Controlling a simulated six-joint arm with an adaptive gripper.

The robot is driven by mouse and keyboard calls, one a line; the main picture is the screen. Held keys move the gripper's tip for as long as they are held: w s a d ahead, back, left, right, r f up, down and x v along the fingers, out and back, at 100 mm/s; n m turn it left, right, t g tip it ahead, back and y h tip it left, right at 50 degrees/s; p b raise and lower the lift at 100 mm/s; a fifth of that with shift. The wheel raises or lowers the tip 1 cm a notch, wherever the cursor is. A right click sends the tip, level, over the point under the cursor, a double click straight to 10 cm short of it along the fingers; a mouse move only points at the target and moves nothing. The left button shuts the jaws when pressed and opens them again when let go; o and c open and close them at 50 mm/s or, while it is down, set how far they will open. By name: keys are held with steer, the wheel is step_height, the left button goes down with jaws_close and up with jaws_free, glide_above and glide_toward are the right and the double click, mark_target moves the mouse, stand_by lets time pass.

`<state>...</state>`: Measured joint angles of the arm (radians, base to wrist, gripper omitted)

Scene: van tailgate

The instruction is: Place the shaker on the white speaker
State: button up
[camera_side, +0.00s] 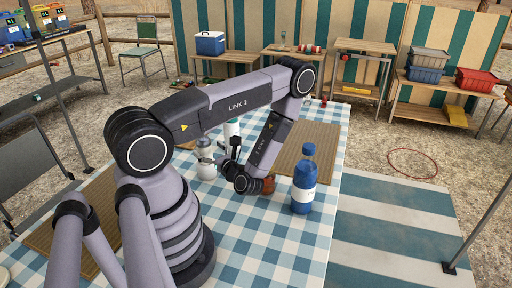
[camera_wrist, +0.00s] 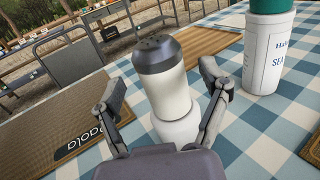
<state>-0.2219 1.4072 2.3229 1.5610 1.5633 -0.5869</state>
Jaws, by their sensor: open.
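The shaker (camera_wrist: 172,92) has a pale body and a dark grey top with holes. In the wrist view it stands upright between my fingers, its base over a wider, rounded white thing, apparently the white speaker (camera_wrist: 180,132). The side view also shows the shaker (camera_side: 204,146) above the white speaker (camera_side: 207,170). The shaker seems to rest on it, though the contact is partly hidden. My gripper (camera_wrist: 162,96) is open, with one finger on each side of the shaker and visible gaps between. In the side view my gripper (camera_side: 224,156) is just right of the shaker.
A white container with a teal lid (camera_wrist: 268,48) stands close on the right. A blue bottle (camera_side: 303,182) and a reddish-brown object (camera_side: 268,185) are nearer the table's right side. Woven mats (camera_side: 312,142) lie on the checked cloth (camera_side: 262,240). Open cloth lies in front.

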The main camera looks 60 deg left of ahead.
steer(key=v, duration=0.9)
steer(key=s+d+r+n+t+h, duration=0.1)
steer(key=d+r+n+t+h, duration=0.2)
steer(key=r, duration=0.7)
steer(key=s+d+r+n+t+h, duration=0.2)
steer(key=d+r+n+h, duration=0.5)
steer(key=r, duration=0.4)
steer(key=s+d+r+n+t+h, duration=0.1)
steer(key=d+r+n+t+h, duration=0.3)
steer(key=r+h, duration=0.3)
step_height(320, 180, up, 4)
steer(key=shift+s+d+f+n+t+h, duration=0.3)
steer(key=shift+d+n, duration=0.25)
steer(key=shift+n, duration=0.15)
